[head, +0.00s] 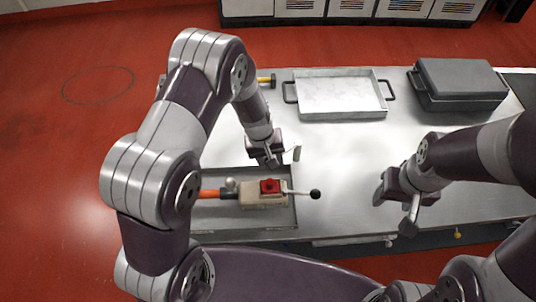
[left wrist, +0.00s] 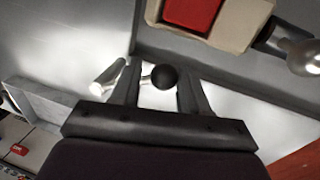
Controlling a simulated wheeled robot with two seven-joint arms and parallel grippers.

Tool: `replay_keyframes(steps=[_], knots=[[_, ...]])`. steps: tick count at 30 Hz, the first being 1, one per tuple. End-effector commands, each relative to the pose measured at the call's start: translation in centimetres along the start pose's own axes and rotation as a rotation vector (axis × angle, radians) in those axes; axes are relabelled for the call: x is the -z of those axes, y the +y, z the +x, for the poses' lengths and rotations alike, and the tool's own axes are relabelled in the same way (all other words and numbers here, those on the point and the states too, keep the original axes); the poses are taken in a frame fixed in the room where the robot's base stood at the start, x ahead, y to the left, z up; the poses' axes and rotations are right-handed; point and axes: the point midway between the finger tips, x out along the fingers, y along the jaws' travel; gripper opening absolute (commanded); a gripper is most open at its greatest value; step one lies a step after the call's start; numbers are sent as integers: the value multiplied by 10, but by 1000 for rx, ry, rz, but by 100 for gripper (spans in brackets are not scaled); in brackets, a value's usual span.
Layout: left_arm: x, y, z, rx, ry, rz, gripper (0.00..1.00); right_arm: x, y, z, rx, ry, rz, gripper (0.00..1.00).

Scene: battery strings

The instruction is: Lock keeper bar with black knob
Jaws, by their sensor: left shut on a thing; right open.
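A pale box (head: 262,197) with a red block on top (head: 269,186) sits in the grey tray at the table's near left. A light rod with a black ball (head: 315,194) sticks out of its right end. My left gripper (head: 270,163) is above the tray's far edge. In the left wrist view, a black knob (left wrist: 164,77) lies between its fingers, with a short pin and a metal cylinder (left wrist: 108,77) to the left. I cannot tell which bar this knob belongs to. My right gripper (head: 393,206) is open and empty over the table at right.
A silver ball (head: 231,184) and an orange handle (head: 210,194) are at the box's left end. A white tray with handles (head: 340,112) and a dark grey case (head: 457,83) stand at the back. The table's middle is clear.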

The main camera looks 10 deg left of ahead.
Motion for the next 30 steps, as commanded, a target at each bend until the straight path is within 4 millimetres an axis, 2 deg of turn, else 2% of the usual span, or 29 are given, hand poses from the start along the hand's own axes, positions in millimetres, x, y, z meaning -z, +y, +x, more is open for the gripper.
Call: replay_keyframes(steps=[1,14,15,17,26,30], knots=[[6,5,-5,-10,21,-10,0,0,0,-1,0,0,0,55],[5,6,-5,-11,22,-19,0,0,0,-1,0,0,0,55],[5,6,-5,-11,22,-19,51,0,0,-1,0,0,0,55],[4,6,-5,-10,20,-18,71,0,0,-1,0,0,0,55],[1,3,-3,-5,10,-16,71,0,0,-1,0,0,0,55],[2,4,-24,-6,12,-14,71,0,0,-1,0,0,0,55]])
